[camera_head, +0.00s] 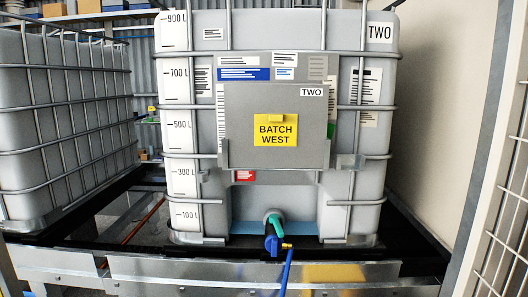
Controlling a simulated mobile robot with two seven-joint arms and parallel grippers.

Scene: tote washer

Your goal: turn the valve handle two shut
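The valve handle of tank two (274,222) is teal green and sits low at the front of the tank, in the recess at its bottom middle. It looks short from here, and I cannot tell clearly which way it is turned. The blue valve outlet (272,245) is just below it, with a small brass-coloured fitting (287,246) on its right. The white tank (345,200) is caged in metal bars and carries "TWO" labels. Neither of my grippers is in view.
A blue hose (287,275) hangs from the outlet over the metal front ledge (180,268). A second caged tank (60,130) stands at left. A yellow "BATCH WEST" note (276,131) is on the grey plate. A mesh fence (505,220) stands at right.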

